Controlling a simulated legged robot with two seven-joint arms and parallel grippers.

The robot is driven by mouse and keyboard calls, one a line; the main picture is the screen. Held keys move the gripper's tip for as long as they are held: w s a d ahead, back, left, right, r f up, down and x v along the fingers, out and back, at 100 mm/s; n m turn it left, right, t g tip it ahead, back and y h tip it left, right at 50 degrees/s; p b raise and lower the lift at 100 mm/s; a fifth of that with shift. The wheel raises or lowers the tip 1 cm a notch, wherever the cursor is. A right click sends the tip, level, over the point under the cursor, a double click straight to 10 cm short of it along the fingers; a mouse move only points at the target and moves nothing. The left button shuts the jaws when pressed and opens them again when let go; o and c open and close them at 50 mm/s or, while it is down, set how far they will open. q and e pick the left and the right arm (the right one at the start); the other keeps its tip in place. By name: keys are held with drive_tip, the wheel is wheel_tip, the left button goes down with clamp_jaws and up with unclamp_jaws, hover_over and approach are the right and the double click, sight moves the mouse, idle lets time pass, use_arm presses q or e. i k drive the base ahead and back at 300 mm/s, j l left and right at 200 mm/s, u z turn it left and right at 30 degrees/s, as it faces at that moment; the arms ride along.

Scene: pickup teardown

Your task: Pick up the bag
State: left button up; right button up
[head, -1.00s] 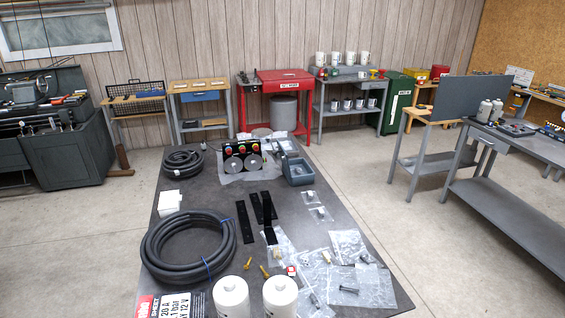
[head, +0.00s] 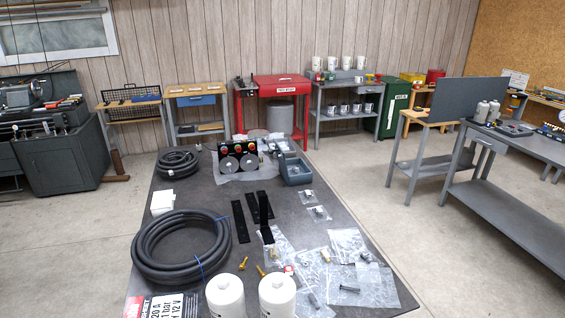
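Several clear plastic bags lie on the dark table (head: 200,195). One large bag (head: 376,287) with dark hardware in it lies at the right near edge. Another bag (head: 346,243) with small parts lies just behind it. A bag (head: 279,246) lies by the black metal strips, and another bag (head: 312,301) lies near the white bottles. Two small bags (head: 318,213) lie farther back at the right edge. I cannot tell which of them the task means. Neither of my grippers shows in the head view.
A coiled black hose (head: 181,246), two white bottles (head: 277,296), black strips (head: 259,213), brass fittings (head: 243,264) and a grey bin (head: 295,169) share the table. A grey workbench (head: 515,205) stands to the right. Open floor (head: 395,225) lies between.

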sight(294, 171)
drive_tip(key=z, duration=1.05)
drive_tip(key=i+l+z, duration=0.3)
drive_tip(key=i+z, duration=0.15)
drive_tip(key=i+l+z, duration=0.1)
drive_tip(key=i+z, duration=0.35)
drive_tip(key=i+j+z, duration=0.1)
drive_tip(key=i+z, duration=0.35)
drive_tip(key=i, duration=0.15)
drive_tip(key=i+u, duration=0.3)
drive_tip(key=i, duration=0.3)
drive_tip(key=i+l+u, duration=0.3)
drive_tip(key=i, duration=0.35)
drive_tip(key=i+j+u, duration=0.15)
drive_tip(key=u, duration=0.3)
drive_tip(key=i+j+u, duration=0.1)
drive_tip(key=i+u, duration=0.2)
drive_tip(key=u, duration=0.15)
drive_tip(key=i+u, duration=0.25)
drive_tip(key=u, duration=0.25)
drive_tip(key=i+l+u, duration=0.1)
drive_tip(key=u, duration=0.35)
drive_tip(key=i+j+u, duration=0.15)
drive_tip(key=i+u, duration=1.1)
drive_tip(key=i+l+u, duration=0.2)
drive_tip(key=u, duration=0.2)
drive_tip(key=i+l+u, duration=0.45)
drive_tip(key=k+j, duration=0.1)
